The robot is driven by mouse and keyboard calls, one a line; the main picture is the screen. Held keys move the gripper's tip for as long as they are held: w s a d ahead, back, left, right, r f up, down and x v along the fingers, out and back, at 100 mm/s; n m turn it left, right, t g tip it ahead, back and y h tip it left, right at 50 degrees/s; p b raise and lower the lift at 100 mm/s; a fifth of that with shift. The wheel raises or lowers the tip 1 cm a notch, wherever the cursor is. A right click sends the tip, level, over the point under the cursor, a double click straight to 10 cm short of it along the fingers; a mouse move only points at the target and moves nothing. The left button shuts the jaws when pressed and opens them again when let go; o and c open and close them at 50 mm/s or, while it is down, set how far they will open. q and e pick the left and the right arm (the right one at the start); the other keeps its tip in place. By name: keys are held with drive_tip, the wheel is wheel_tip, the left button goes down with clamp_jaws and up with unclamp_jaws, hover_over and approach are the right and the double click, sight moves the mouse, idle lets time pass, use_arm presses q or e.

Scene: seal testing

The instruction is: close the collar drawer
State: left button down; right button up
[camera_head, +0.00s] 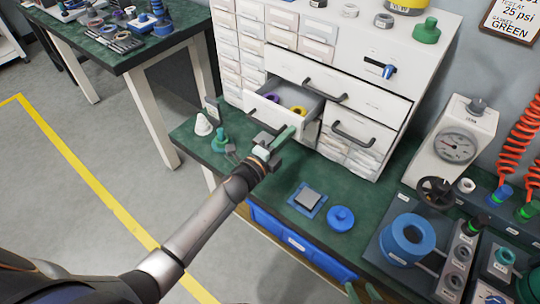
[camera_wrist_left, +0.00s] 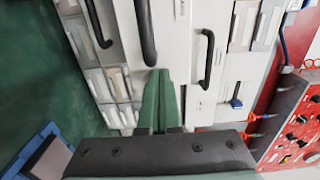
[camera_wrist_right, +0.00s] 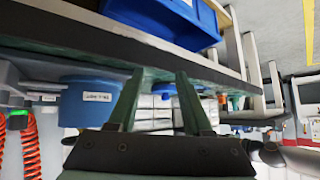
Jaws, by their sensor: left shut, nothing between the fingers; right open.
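One drawer (camera_head: 312,133) of the white cabinet stands pulled out, with purple rings (camera_head: 272,97) and a yellow ring (camera_head: 298,110) inside. I take it as the collar drawer; no label is readable. My left gripper (camera_head: 290,132) is at the drawer's front and covers part of it. In the left wrist view its green fingers (camera_wrist_left: 159,82) are together and empty, pointing at a white front beside a dark handle (camera_wrist_left: 146,30). Contact cannot be told. My right gripper (camera_wrist_right: 158,78) is open and empty, near the bench edge in the right wrist view.
The cabinet's wide drawer (camera_head: 370,98) above and the lower right drawer (camera_head: 378,130) look shut. On the green bench (camera_head: 275,212) lie a grey block on a blue plate (camera_head: 307,199), a blue knobbed disc (camera_head: 341,218) and a white cone (camera_head: 203,125). A gauge unit (camera_head: 455,145) stands right.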

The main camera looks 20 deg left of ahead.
sight(310, 112)
use_arm(q)
drive_tip(key=b+x, duration=0.1)
drive_tip(key=x, duration=0.2)
drive_tip(key=b+x, duration=0.1)
drive_tip(key=x, duration=0.2)
drive_tip(key=shift+w+f+b, duration=0.15)
drive_tip(key=shift+f+b, duration=0.05)
drive_tip(key=shift+b, duration=0.2)
drive_tip(key=b+x, duration=0.2)
drive_tip(key=x, duration=0.1)
drive_tip(key=shift+w+d, duration=0.2)
drive_tip(key=shift+w, duration=0.05)
drive_tip(key=shift+w+d, duration=0.1)
drive_tip(key=shift+w, duration=0.2)
drive_tip(key=shift+w+r, duration=0.15)
drive_tip(key=shift+r, duration=0.25)
use_arm(e)
drive_tip(key=f, duration=0.3)
drive_tip(key=shift+w+a+f, duration=0.15)
drive_tip(key=shift+a+f, duration=0.05)
drive_tip(key=shift+f, duration=0.05)
use_arm(q)
drive_tip(key=shift+r, duration=0.1)
